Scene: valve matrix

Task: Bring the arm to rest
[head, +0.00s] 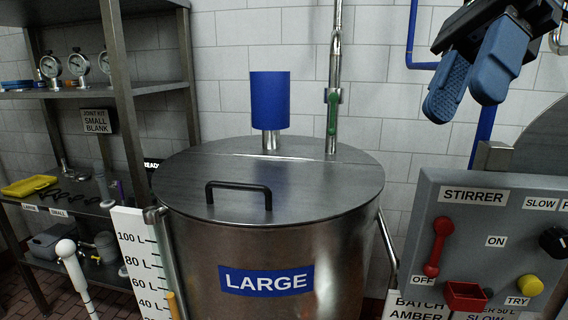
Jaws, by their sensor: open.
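My gripper (466,108) is in the upper right of the head view, pointing down with two blue padded fingers. The fingers are apart with nothing between them. It hangs in the air above the grey stirrer panel (478,214) and to the right of the large steel tank (330,255). It looks clear of both. Most of my arm is out of the picture.
The tank has a lid with a black handle (238,188), a blue cylinder (270,100) and a pipe with a green lever (333,110). The panel carries a red lever (437,245) and a yellow button (530,286). Steel shelves (125,90) stand left.

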